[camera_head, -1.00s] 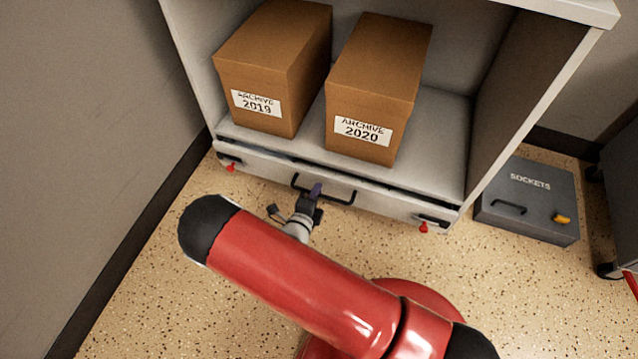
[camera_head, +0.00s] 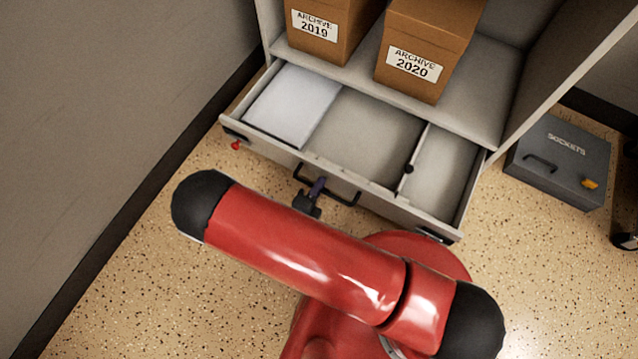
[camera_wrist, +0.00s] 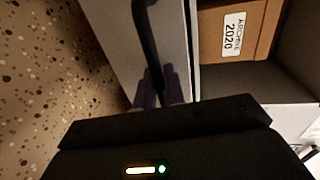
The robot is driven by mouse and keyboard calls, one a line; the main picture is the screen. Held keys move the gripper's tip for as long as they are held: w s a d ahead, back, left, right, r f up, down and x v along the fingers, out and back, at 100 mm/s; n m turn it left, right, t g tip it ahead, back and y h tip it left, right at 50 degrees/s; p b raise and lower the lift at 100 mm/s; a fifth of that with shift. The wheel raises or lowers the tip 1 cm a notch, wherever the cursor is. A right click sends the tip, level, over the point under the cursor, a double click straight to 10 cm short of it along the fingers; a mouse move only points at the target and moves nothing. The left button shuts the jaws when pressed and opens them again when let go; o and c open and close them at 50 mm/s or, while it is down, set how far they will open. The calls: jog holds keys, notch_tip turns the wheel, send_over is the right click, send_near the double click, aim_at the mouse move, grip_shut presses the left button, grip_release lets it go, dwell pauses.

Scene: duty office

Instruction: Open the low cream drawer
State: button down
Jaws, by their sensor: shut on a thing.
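The low cream drawer (camera_head: 390,204) is pulled well out from the bottom of the shelf unit in the head view. Its inside shows a white flat stack (camera_head: 292,104) at the left and a divider near the right. My gripper (camera_head: 316,190) is shut on the black bar handle (camera_head: 340,197) at the middle of the drawer front. In the wrist view the handle (camera_wrist: 146,40) runs down to the fingers (camera_wrist: 158,92), and the drawer front lies beside it. My red arm hides the floor in front of the drawer.
Two brown boxes, ARCHIVE 2019 (camera_head: 322,52) and ARCHIVE 2020 (camera_head: 420,75), stand on the shelf above the drawer. A grey SOCKETS case (camera_head: 560,160) lies on the floor at right. A wall (camera_head: 90,130) is close at left. Speckled floor (camera_head: 130,280) is clear at lower left.

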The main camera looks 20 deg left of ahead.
jog(key=shift+s, duration=0.3)
jog(key=c, duration=1.6)
grip_release()
jog(key=v, duration=0.7)
jog(key=shift+s+a+p, duration=0.15)
jog(key=shift+s+p, duration=0.15)
jog(key=shift+s, duration=0.05)
jog(key=shift+r, duration=0.1)
